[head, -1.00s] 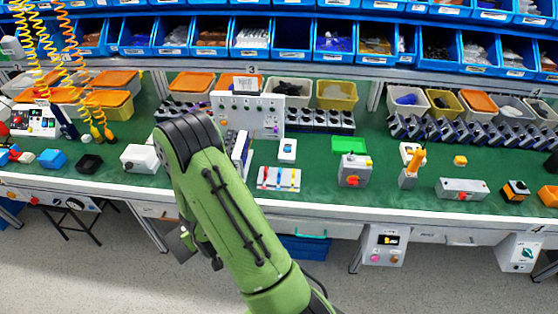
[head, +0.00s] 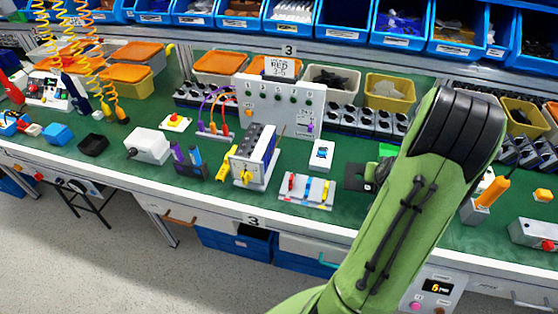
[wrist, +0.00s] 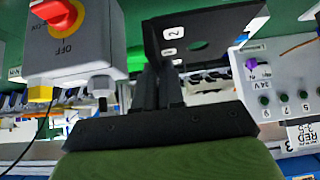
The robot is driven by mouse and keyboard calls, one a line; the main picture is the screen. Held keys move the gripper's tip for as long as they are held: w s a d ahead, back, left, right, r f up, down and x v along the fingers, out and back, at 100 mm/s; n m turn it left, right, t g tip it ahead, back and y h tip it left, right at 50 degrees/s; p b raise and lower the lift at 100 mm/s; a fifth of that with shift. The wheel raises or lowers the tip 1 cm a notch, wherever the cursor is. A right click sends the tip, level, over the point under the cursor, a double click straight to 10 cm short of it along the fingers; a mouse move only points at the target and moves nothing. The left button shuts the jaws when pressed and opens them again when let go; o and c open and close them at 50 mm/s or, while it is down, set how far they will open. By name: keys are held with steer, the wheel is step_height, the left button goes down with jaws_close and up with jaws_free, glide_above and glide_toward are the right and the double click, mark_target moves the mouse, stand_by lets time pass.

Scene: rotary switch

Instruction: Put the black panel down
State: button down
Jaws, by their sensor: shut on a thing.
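The black panel (head: 357,177) is at the left of my forearm in the head view, over the green bench top; I cannot tell whether it touches the bench. In the wrist view the panel (wrist: 222,28) is a dark plate with a round hole and small white labels, one reading 2. My gripper (wrist: 160,82) is shut on its edge; it is partly hidden by my arm in the head view (head: 374,174). A grey box with a red rotary switch (wrist: 72,45), marked OFF, is close beside my gripper in the wrist view. My arm hides it in the head view.
A white device (head: 321,155) and a tray with coloured pieces (head: 306,189) stand left of the panel. A white socket panel (head: 283,105) stands behind. A box with a yellow knob (head: 253,157) is further left. Little bare green bench shows around the panel.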

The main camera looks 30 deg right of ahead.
steer(key=f, duration=0.3)
steer(key=f+b, duration=0.1)
steer(key=f, duration=0.2)
steer(key=f+b, duration=0.1)
steer(key=f, duration=0.2)
steer(key=shift+s+d+f, duration=0.2)
steer(key=shift+s+f, duration=0.1)
steer(key=shift+f, duration=0.05)
steer(key=shift+f+b, duration=0.15)
steer(key=shift+b, duration=0.25)
steer(key=c, duration=1.3)
jaws_free()
steer(key=shift+o, duration=0.3)
